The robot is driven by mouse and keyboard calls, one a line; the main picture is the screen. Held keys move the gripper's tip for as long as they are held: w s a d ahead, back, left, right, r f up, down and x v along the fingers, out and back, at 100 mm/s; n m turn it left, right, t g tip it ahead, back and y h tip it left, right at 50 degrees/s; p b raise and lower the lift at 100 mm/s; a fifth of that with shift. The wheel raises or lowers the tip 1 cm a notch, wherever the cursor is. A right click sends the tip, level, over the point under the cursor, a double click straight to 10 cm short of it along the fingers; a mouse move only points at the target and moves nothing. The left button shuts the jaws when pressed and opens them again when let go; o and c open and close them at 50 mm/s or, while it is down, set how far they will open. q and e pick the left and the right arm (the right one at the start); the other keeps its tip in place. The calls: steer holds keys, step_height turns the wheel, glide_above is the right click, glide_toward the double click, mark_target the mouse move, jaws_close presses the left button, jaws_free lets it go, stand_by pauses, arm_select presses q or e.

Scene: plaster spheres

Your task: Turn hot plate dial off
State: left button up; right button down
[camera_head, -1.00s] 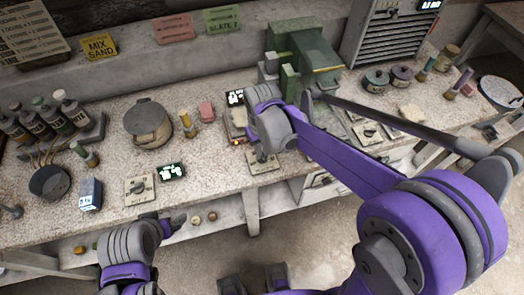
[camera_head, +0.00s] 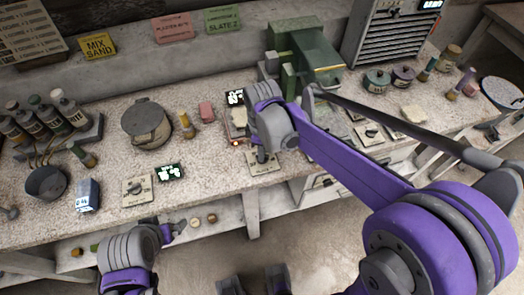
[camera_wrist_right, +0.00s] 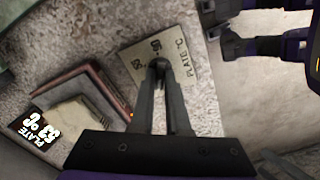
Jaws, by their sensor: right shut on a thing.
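The hot plate dial sits on a pale panel (camera_wrist_right: 178,52) marked "PLATE °C" in the right wrist view. The panel also shows on the bench in the head view (camera_head: 270,168). My right gripper (camera_wrist_right: 160,68) is shut on the dial, and its fingers hide most of the knob. In the head view the right gripper (camera_head: 262,156) reaches down to the panel from above. The hot plate (camera_wrist_right: 75,112) lies beside the panel, with a lit display (camera_wrist_right: 38,128) that seems to read "PLATE 33 °C". My left gripper (camera_head: 176,228) is in front of the bench edge, away from the dial; its jaws are unclear.
Another dial panel (camera_head: 137,190) and a lit display (camera_head: 171,172) are left of the hot plate panel. A green machine (camera_head: 303,55) stands behind my right arm.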

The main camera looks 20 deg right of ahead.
steer(key=n, duration=0.4)
steer(key=shift+n, duration=0.3)
steer(key=shift+n+b, duration=0.3)
steer(key=shift+n, duration=1.6)
steer(key=c, duration=0.9)
jaws_free()
step_height(320, 180, up, 11)
steer(key=shift+p, duration=0.45)
steer(key=shift+f, duration=0.1)
